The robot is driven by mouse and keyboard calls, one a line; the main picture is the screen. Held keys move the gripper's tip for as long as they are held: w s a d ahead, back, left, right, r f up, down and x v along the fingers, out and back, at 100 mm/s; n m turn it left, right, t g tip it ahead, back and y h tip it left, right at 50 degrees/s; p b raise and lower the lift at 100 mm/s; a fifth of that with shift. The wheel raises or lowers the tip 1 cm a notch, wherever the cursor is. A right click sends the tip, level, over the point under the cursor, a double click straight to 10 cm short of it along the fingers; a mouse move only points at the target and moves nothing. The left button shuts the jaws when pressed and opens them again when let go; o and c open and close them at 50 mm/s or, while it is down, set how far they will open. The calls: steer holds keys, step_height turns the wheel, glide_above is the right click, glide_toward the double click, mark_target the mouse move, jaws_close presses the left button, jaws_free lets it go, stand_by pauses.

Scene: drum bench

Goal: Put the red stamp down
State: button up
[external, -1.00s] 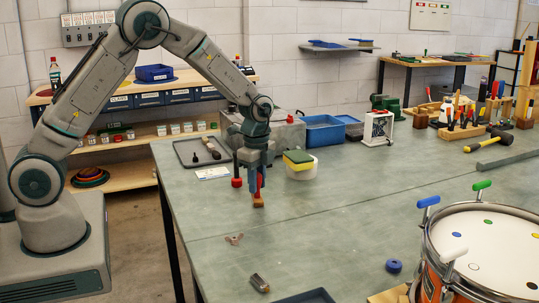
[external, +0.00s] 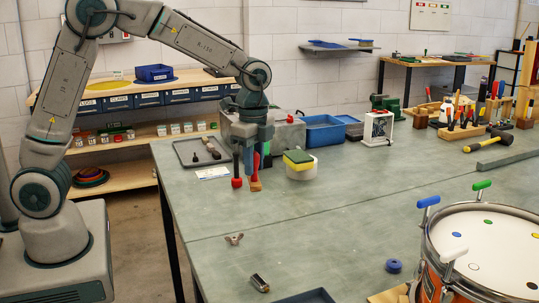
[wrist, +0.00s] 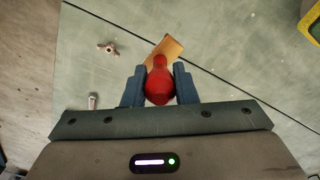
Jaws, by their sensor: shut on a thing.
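The red stamp (wrist: 159,85) has a rounded red handle and a wooden base (wrist: 167,47), which juts out beyond the handle in the wrist view. My gripper (wrist: 159,88) is shut on the red handle, with one blue-grey finger on each side. In the external view my gripper (external: 255,160) points down over the near-left part of the green bench (external: 330,220). The stamp's wooden base (external: 255,186) shows below the fingers. I cannot tell whether it touches the bench.
A yellow-green sponge on a white round thing (external: 299,165) is close on the right. A grey tray (external: 186,153) lies behind. A wing nut (external: 234,239) lies in front; the bench between is clear.

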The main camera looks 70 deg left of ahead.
steer(key=s+d+r+n, duration=0.1)
steer(key=s+d, duration=0.2)
steer(key=s, duration=0.6)
steer(key=s+d+n, duration=0.1)
steer(key=s+d, duration=0.3)
steer(key=s, duration=0.5)
steer(key=shift+w+a+f+p, duration=0.1)
steer(key=shift+w+a+f, duration=0.95)
steer(key=shift+a+f, duration=0.7)
steer(key=shift+w+a+f+p, duration=0.15)
steer(key=shift+w+a+f, duration=0.85)
steer(key=shift+a+f, duration=0.8)
steer(key=shift+w+a+f+p, duration=0.1)
steer(key=shift+w+a+f, duration=0.95)
steer(key=shift+a+f, duration=0.7)
steer(key=shift+d+f, duration=0.2)
steer(key=shift+f, duration=0.15)
steer(key=o, duration=1)
